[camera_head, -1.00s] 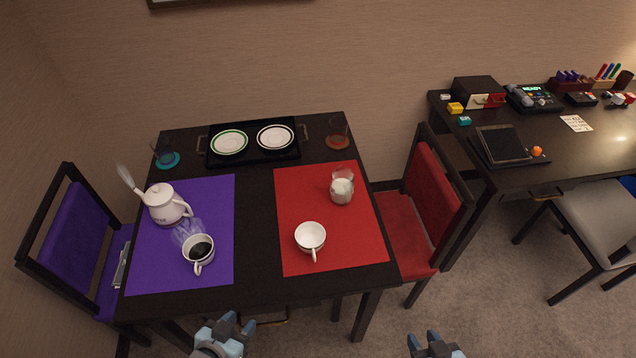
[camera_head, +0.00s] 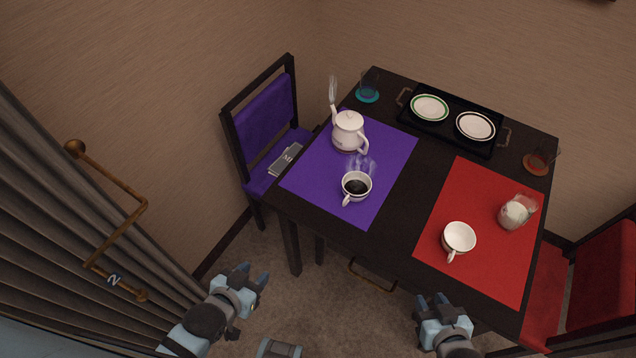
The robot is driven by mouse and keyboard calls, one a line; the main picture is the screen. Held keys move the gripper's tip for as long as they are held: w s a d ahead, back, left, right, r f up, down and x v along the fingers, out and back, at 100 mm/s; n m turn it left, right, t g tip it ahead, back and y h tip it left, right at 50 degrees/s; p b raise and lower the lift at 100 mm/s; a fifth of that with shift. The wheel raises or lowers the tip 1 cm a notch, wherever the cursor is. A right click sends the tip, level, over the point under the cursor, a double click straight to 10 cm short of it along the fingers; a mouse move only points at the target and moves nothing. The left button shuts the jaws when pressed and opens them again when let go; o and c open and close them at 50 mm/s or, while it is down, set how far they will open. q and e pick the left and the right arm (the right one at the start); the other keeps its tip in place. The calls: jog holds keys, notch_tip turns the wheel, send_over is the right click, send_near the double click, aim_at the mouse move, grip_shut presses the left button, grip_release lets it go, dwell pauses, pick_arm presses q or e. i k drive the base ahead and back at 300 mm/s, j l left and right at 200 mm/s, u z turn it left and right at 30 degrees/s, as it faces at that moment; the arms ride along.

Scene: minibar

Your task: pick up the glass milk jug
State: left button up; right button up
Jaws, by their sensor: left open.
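The glass milk jug (camera_head: 514,214), clear with white milk inside, stands upright on the red mat (camera_head: 477,267), near its right edge. A white cup (camera_head: 459,238) stands on the same mat, left of and nearer than the jug. My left gripper (camera_head: 254,281) is open and empty, over the floor left of the table's near side. My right gripper (camera_head: 436,302) looks open and empty, off the table's near edge, below and left of the jug in the picture. Neither gripper touches the jug.
A purple mat (camera_head: 372,205) holds a steaming teapot (camera_head: 348,131) and a cup of dark coffee (camera_head: 356,187). A black tray (camera_head: 453,116) with two plates lies at the back. Chairs flank the table.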

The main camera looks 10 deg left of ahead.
aim_at(517, 212)
jog(key=z, duration=1.2)
